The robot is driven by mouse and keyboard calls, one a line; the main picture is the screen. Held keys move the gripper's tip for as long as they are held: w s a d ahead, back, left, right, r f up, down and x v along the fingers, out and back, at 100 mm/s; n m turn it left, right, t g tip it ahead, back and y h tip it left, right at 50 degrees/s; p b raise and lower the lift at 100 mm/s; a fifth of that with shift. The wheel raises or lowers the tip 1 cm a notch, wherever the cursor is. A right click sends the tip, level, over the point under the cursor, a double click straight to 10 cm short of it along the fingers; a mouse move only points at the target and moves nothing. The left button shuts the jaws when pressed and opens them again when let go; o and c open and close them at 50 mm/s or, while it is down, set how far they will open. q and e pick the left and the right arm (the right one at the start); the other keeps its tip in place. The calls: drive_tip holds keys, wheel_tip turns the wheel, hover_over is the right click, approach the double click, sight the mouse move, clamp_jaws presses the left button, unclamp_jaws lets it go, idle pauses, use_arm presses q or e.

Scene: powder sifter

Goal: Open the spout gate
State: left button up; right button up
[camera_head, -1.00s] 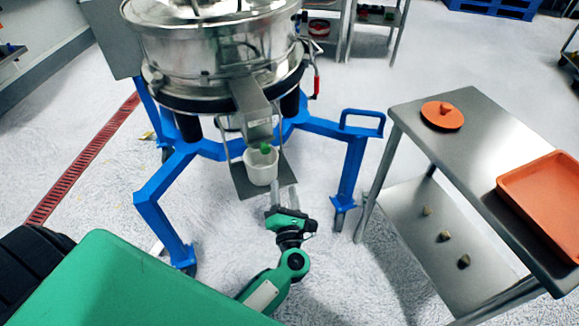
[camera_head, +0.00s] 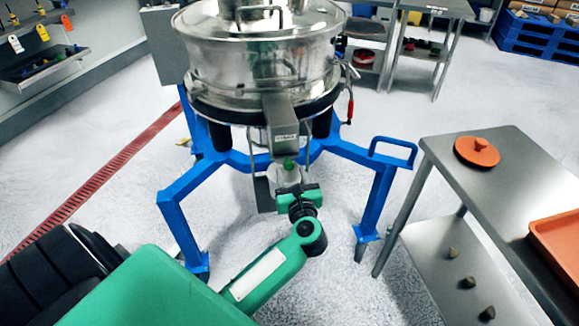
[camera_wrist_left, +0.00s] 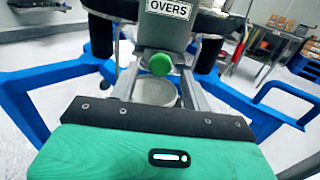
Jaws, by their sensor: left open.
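The steel spout (camera_head: 283,125) with an "OVERS" label juts from the front of the sifter (camera_head: 262,60). A green knob (camera_head: 289,164) sits at the spout's lower end, and it also shows in the left wrist view (camera_wrist_left: 161,65). I cannot tell the gate's position. A white cup (camera_wrist_left: 157,92) stands below the spout, partly hidden behind my gripper in the head view. My left gripper (camera_head: 289,179) is open, its fingers reaching toward the spout on either side of the cup and below the knob. It appears empty. My right gripper is not in view.
The blue frame (camera_head: 180,195) has legs on both sides of my left arm. A steel cart (camera_head: 470,165) at right holds an orange lid (camera_head: 477,151) and an orange tray (camera_head: 560,240). Several small lumps lie on its lower shelf. White floor lies between frame and cart.

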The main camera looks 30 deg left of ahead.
sight(289, 168)
use_arm(q)
drive_tip(key=shift+x, duration=1.65)
clamp_jaws()
